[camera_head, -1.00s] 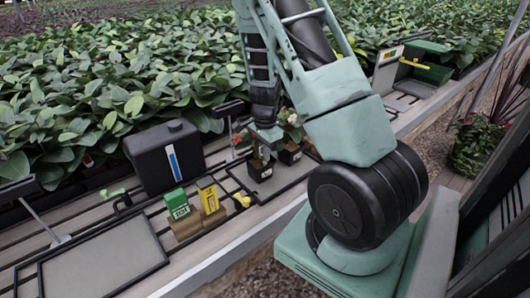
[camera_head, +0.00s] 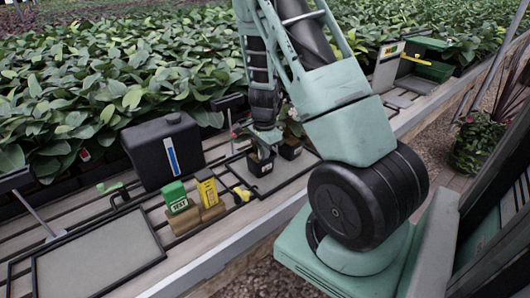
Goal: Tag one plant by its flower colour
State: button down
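Two small potted plants in black pots stand side by side on a grey tray (camera_head: 244,180) on the bench. My gripper (camera_head: 264,150) hangs right over the left plant's pot (camera_head: 260,165) and hides most of that plant. I cannot tell whether it touches the plant or whether its fingers are open. The right plant's pot (camera_head: 290,149) shows beside it, with pale flowers and leaves (camera_head: 295,128) partly behind my arm. A green tag (camera_head: 175,197) with white lettering and a yellow tag (camera_head: 207,190) stand upright in wooden blocks (camera_head: 200,216) left of the plants.
A black canister (camera_head: 163,150) stands behind the tags. A yellow-handled item (camera_head: 242,193) lies between tags and plants. An empty dark-framed tray (camera_head: 98,258) lies at front left. Dense leafy plants (camera_head: 100,80) fill the back. A green crate (camera_head: 434,70) stands far right.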

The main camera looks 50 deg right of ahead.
jog(key=shift+s+a+f, duration=0.15)
jog(key=shift+s+f, duration=0.25)
jog(key=c, duration=1.7)
grip_release()
jog(key=shift+o, duration=0.8)
notch_tip(320, 180, up, 18)
jog(key=p, duration=0.2)
jog(key=shift+w+p, duration=0.3)
jog(key=shift+r, duration=0.1)
jog(key=a+r+n+y, duration=0.2)
jog(key=a+n, duration=1)
jog(key=a, duration=1.2)
jog(key=s+a+r+n+h, duration=0.1)
jog(key=s+a+n, duration=1.5)
jog(key=s+n, duration=0.1)
jog(key=shift+s+a, duration=0.15)
jog(key=shift+r, duration=0.1)
